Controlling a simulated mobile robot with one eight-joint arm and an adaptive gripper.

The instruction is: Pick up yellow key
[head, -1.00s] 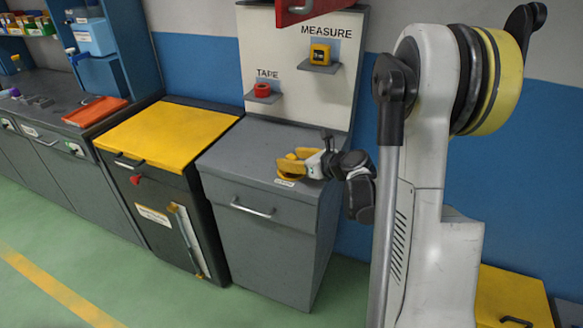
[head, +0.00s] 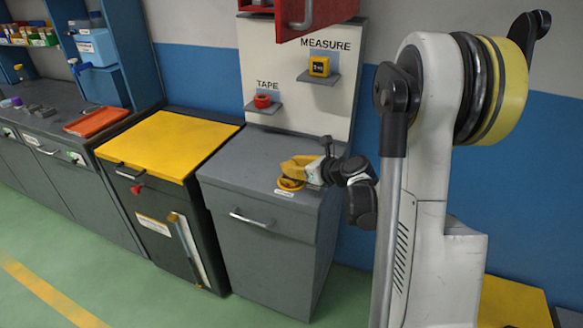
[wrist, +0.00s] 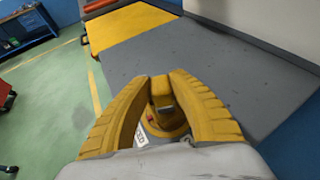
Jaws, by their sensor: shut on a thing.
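The yellow key (wrist: 161,88) stands up between my gripper's two yellow fingers in the wrist view. Below it is a round yellow and dark holder (wrist: 174,130) with a small red spot beside it. My gripper (wrist: 166,78) is shut on the key. In the head view my gripper (head: 292,166) is low over the grey cabinet top (head: 240,157), just above the yellow ring of the holder (head: 290,184). The fingers hide the key there. I cannot tell whether the key is clear of the holder.
A red tape roll (head: 262,101) and a yellow measure (head: 319,66) sit on small shelves of the back panel. A red cabinet part (head: 300,15) hangs above. A yellow-topped cabinet (head: 170,140) stands to the left. Green floor in front is clear.

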